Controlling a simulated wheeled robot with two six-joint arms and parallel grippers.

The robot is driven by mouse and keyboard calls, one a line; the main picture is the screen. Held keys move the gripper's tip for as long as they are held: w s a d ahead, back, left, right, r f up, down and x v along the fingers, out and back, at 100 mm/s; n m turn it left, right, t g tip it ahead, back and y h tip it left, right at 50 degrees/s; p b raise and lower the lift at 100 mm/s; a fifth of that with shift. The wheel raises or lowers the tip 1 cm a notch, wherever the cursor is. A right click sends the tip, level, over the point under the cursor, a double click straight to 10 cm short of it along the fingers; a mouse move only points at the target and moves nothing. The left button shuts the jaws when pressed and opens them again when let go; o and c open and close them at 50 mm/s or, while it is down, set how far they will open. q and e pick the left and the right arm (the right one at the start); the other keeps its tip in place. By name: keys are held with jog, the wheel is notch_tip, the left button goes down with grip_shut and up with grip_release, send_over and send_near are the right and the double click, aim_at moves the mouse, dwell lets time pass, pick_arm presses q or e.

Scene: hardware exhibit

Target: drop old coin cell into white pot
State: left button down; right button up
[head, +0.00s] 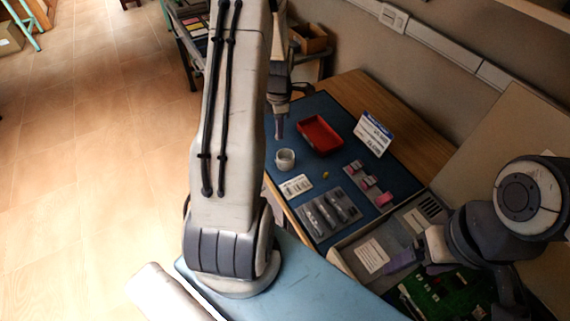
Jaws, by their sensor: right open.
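The white pot (285,163) stands upright on the blue mat, near the mat's left edge. My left gripper (279,132) hangs above the mat, just behind and above the pot in the picture. Its fingers are seen edge-on, and I cannot tell whether they are open or hold anything. My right gripper (403,260) is open at the lower right, over the grey open case beside the green circuit board (447,291). I cannot make out the old coin cell; it may be hidden or too small to see.
A red tray (320,136) and a blue-white sign (373,134) stand at the mat's back. A small yellow item (325,176), a white label card (296,186), and grey holders (330,212) lie in front. My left arm blocks the view of the mat's left side.

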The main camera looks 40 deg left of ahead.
pick_arm(q)
jog(key=shift+f+b, duration=0.85)
jog(key=shift+f, duration=0.65)
jog(key=c, duration=1)
grip_release()
notch_tip(320, 180, up, 11)
jog(key=shift+f+b, duration=0.2)
jog(key=shift+b, duration=0.4)
